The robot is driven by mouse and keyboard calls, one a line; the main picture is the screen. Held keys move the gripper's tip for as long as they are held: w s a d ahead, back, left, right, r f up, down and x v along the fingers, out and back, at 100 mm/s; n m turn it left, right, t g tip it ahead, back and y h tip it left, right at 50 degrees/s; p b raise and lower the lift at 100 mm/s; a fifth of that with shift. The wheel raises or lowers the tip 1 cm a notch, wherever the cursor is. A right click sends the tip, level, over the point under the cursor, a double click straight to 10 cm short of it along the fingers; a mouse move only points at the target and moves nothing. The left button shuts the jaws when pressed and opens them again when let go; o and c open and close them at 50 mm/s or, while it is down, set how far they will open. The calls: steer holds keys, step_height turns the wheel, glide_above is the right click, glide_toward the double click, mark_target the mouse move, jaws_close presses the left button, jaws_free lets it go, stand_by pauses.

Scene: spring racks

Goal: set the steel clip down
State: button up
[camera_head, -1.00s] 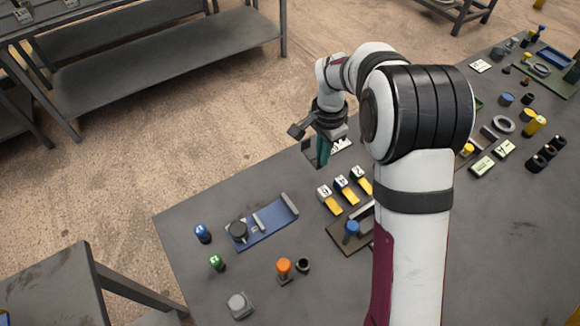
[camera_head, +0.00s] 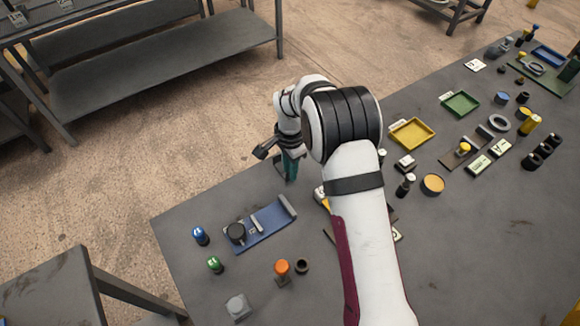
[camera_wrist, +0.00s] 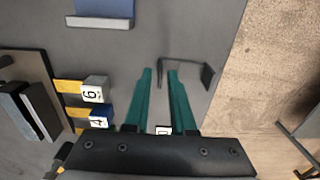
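The steel clip (camera_wrist: 187,62) is a thin dark bent strip in the wrist view, with one leg between my fingertips and a broader dark end to the right. My gripper (camera_wrist: 160,76) has teal fingers that appear closed on that leg, though a narrow gap shows between them. In the head view my gripper (camera_head: 289,168) points down near the table's far edge, and the clip shows only faintly beside the fingers. I cannot tell whether the clip touches the table.
The grey table (camera_head: 185,270) has bare room around the gripper. A blue fixture (camera_head: 262,226) is nearer the camera. In the wrist view, blocks numbered 6 (camera_wrist: 95,88) and 4 (camera_wrist: 100,116) stand to the left. The floor (camera_wrist: 270,70) lies beyond the table edge at right.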

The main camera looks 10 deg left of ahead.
steer(key=shift+o, duration=0.5)
steer(key=shift+r, duration=0.15)
step_height(320, 180, up, 12)
steer(key=s+d+r, duration=0.7)
steer(key=d, duration=0.1)
steer(key=s+d+n+y, duration=0.1)
steer(key=s+d, duration=0.3)
steer(key=s, duration=0.8)
steer(key=s+d+n, duration=0.2)
steer(key=s+d, duration=0.2)
steer(key=s, duration=0.7)
steer(key=shift+s+y, duration=0.4)
steer(key=shift+d+r, duration=0.1)
